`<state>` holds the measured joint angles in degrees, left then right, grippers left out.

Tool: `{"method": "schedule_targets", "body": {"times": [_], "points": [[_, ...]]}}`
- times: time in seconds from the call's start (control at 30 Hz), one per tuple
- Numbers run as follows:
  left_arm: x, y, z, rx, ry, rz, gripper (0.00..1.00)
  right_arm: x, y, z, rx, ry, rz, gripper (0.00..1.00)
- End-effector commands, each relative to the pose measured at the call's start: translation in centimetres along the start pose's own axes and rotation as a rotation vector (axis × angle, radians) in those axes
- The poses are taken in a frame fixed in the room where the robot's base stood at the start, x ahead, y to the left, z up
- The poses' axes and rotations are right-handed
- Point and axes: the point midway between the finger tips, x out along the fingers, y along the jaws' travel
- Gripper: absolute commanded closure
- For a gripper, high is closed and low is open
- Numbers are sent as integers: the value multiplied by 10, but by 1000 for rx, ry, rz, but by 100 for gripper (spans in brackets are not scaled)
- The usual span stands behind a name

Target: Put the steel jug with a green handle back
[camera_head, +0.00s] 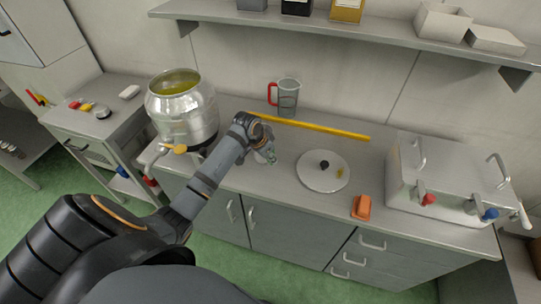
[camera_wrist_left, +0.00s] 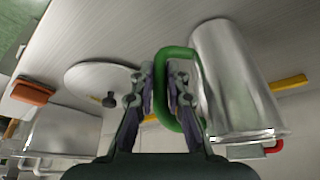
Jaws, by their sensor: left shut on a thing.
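The steel jug (camera_wrist_left: 228,75) with a green handle (camera_wrist_left: 164,62) fills the right of the left wrist view. My left gripper (camera_wrist_left: 166,72) is shut on that handle, one finger on either side of it. In the head view my left gripper (camera_head: 265,154) is over the counter (camera_head: 235,172), between the big steel vat and the white round plate. There my own arm hides most of the jug, with only a bit of green showing. I cannot tell whether the jug touches the counter. My right gripper is not in view.
A large steel vat (camera_head: 188,118) with a tap stands left. A shelf (camera_head: 370,32) overhangs.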

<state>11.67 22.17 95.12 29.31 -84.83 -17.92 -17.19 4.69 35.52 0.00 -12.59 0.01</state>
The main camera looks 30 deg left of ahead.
Motion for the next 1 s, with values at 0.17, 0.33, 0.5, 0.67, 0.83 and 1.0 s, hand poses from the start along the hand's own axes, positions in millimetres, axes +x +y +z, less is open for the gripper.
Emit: {"method": "schedule_targets", "body": {"times": [0.17, 0.33, 0.5, 0.67, 0.83, 1.0], "points": [[2, 0, 0, 2, 3, -2, 100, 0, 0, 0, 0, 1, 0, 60], [4, 0, 1, 1, 2, -1, 100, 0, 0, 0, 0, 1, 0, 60], [4, 0, 2, 0, 2, -1, 67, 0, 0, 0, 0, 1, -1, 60], [4, 0, 2, 0, 1, -1, 63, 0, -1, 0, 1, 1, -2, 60], [3, 0, 1, 0, 2, -1, 63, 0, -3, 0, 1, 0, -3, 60], [-19, -2, 1, 2, 3, -5, 63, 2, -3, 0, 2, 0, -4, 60]]}}
